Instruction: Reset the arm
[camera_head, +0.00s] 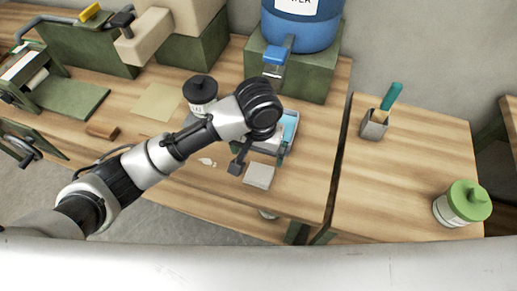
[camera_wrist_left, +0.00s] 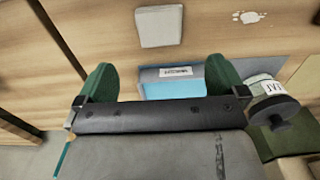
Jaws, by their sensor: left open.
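My left arm reaches in from the left in the head view, and its left gripper (camera_head: 261,157) hangs over the wooden table (camera_head: 310,185). In the left wrist view the gripper's green fingers (camera_wrist_left: 161,82) are spread wide with nothing held between them. A grey tray (camera_head: 293,140) with a light blue inside lies below the gripper, partly hidden by the wrist. The tray, with a small label, also shows past the fingers in the left wrist view (camera_wrist_left: 150,73). A pale square pad (camera_head: 259,176) lies in front of the tray. My right gripper is not in view.
A black-lidded jar (camera_head: 201,92) stands left of the wrist. A blue water container (camera_head: 300,25) with a tap stands on a green block (camera_head: 300,78) behind. The right table holds a grey cup (camera_head: 374,124) with a green-handled tool and a green-lidded jar (camera_head: 462,204); its middle is clear.

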